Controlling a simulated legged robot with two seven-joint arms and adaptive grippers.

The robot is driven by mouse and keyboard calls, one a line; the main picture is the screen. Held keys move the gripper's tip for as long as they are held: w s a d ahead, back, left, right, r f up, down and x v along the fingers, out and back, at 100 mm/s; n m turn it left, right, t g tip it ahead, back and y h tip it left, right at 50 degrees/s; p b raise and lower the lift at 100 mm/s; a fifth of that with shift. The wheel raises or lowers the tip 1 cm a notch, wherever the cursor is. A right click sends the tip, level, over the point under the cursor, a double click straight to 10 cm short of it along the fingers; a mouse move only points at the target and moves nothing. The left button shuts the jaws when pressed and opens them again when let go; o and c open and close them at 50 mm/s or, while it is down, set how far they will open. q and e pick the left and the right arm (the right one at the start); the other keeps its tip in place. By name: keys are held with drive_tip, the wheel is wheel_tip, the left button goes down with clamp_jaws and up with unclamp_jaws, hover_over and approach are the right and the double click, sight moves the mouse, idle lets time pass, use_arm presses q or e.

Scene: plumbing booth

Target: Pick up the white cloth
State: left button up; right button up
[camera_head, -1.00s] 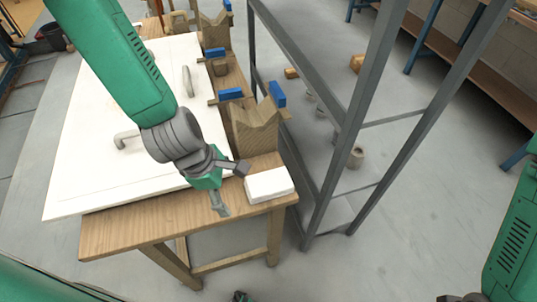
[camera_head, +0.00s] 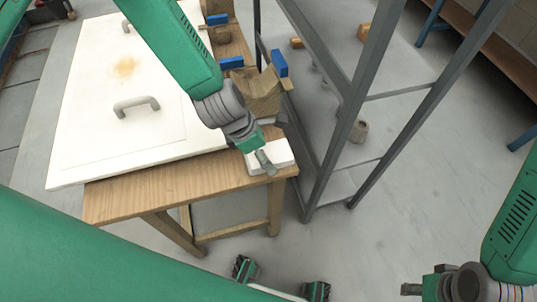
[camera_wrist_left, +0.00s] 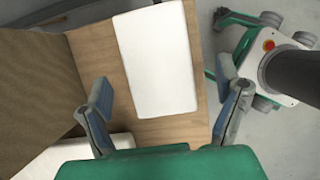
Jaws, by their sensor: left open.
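The white cloth (camera_head: 286,153) is a flat, folded white rectangle at the near right corner of the wooden table. In the left wrist view the cloth (camera_wrist_left: 157,62) lies flat on the wood, between and beyond the fingertips. My left gripper (camera_head: 273,143) is open over the cloth and hides part of it. The left wrist view shows its two fingers (camera_wrist_left: 163,83) spread wide with nothing between them. My right gripper (camera_head: 425,288) is at the bottom right, far from the table, and its jaws are unclear.
A white door panel (camera_head: 95,125) with grey handles covers much of the wooden table (camera_head: 150,192). A notched wooden block (camera_head: 254,92) with blue pieces stands just behind the cloth. A grey metal frame (camera_head: 345,130) rises right of the table. The floor in front is mostly clear.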

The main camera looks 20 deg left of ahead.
sight(268, 153)
use_arm(q)
drive_tip(key=x, duration=0.3)
drive_tip(key=shift+w+d, duration=0.1)
drive_tip(key=shift+d, duration=0.1)
drive_tip(key=shift+a, duration=0.45)
drive_tip(key=shift+c, duration=1.1)
drive_tip(key=shift+a, duration=0.1)
drive_tip(key=c, duration=1)
drive_tip(key=shift+d, duration=0.3)
drive_tip(key=shift+d+r, duration=0.15)
drive_tip(key=shift+r, duration=0.3)
drive_tip(key=r, duration=0.7)
drive_tip(key=shift+a+r+p, duration=0.35)
drive_tip(key=shift+r+p, duration=0.05)
drive_tip(key=shift+r, duration=0.6)
drive_tip(key=shift+d, duration=0.2)
